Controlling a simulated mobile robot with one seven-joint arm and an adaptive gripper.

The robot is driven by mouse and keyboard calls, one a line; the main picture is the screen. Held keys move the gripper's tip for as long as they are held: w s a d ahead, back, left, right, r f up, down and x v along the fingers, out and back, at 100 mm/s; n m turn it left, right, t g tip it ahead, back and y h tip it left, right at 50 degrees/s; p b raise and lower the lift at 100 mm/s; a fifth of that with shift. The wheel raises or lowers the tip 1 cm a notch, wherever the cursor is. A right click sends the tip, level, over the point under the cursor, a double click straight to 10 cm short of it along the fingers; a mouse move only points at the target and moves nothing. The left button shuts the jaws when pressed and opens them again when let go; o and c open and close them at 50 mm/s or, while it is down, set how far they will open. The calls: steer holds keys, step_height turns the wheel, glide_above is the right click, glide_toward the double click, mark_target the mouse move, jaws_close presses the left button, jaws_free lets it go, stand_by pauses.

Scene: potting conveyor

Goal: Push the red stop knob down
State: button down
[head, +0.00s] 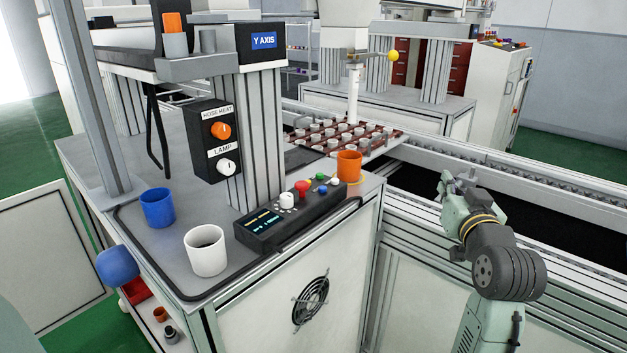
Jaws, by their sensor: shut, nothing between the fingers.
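The red stop knob (302,187) stands on the sloped black control panel (270,222) at the front edge of the grey bench. It is a mushroom-shaped knob, between a white dial (286,201) on its left and small coloured buttons on its right. From this view I cannot tell whether it is pressed in. My gripper (446,183) is at the right, over the conveyor side, well apart from the panel and the knob. It is small in the picture, shut and empty.
An orange cup (348,167) stands just behind the panel's right end. A white mug (205,251) and a blue cup (157,208) stand to the left. A post with a knob box (212,141) rises behind the panel. The conveyor (550,215) runs along the right.

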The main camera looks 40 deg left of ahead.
steer(key=s+a+r+n+g+y, duration=0.2)
steer(key=s+a+r+n+g, duration=0.3)
steer(key=s+g, duration=0.2)
steer(key=s+a+r+n+g+y, duration=0.3)
steer(key=s+a+r+n+g, duration=0.2)
steer(key=s, duration=0.5)
steer(key=shift+a+n+g, duration=0.75)
steer(key=shift+n+g, duration=0.05)
steer(key=shift+g, duration=0.1)
steer(key=shift+s, duration=0.1)
steer(key=p, duration=0.2)
glide_above(302, 190)
steer(key=w+d, duration=0.1)
step_height(302, 190, down, 6)
steer(key=shift+w+d+r, duration=0.1)
steer(key=shift+w+r, duration=0.05)
steer(key=shift+r, duration=0.1)
steer(key=shift+f, duration=0.5)
